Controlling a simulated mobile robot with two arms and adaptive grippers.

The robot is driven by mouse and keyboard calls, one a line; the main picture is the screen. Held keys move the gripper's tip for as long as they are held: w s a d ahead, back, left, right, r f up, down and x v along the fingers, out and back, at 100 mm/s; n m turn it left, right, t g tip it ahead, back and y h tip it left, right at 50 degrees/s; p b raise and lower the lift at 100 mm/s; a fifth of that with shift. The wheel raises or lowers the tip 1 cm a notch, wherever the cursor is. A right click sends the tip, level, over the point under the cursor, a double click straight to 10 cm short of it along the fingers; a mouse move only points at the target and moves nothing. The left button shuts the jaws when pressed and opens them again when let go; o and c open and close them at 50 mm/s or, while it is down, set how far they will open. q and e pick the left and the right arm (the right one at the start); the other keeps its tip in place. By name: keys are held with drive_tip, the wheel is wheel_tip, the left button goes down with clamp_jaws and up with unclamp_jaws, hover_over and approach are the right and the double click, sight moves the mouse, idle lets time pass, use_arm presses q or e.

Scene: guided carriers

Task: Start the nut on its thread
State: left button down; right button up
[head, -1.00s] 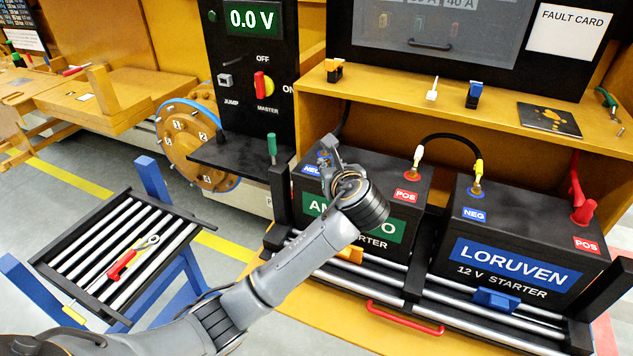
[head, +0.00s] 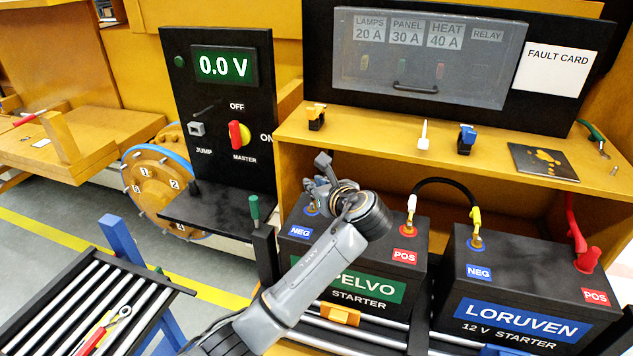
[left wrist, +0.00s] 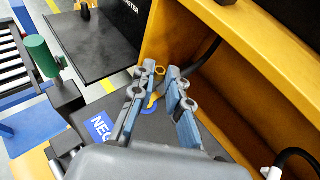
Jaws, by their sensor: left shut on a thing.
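My left gripper (head: 318,195) is over the NEG post at the back left of the left battery (head: 415,255), marked PELVO. In the left wrist view its fingers (left wrist: 162,95) point down at the blue-ringed post (left wrist: 150,108), with a yellow piece (left wrist: 153,99) showing between them. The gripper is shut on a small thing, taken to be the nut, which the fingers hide. I cannot tell whether it touches the thread. The blue NEG label (left wrist: 103,126) is just left of the fingers. My right gripper is not in view.
The yellow shelf wall (left wrist: 215,75) and a black cable (left wrist: 208,52) are close beside the fingers. A green-handled tool (head: 254,209) stands left of the battery. The right battery (head: 530,285) is linked by a black cable.

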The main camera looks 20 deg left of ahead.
use_arm(q)
wheel_tip(320, 180, down, 2)
drive_tip(key=shift+f, duration=1.1)
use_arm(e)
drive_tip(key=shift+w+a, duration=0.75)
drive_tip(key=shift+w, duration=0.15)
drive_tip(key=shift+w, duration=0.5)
use_arm(q)
drive_tip(key=shift+f, duration=0.15)
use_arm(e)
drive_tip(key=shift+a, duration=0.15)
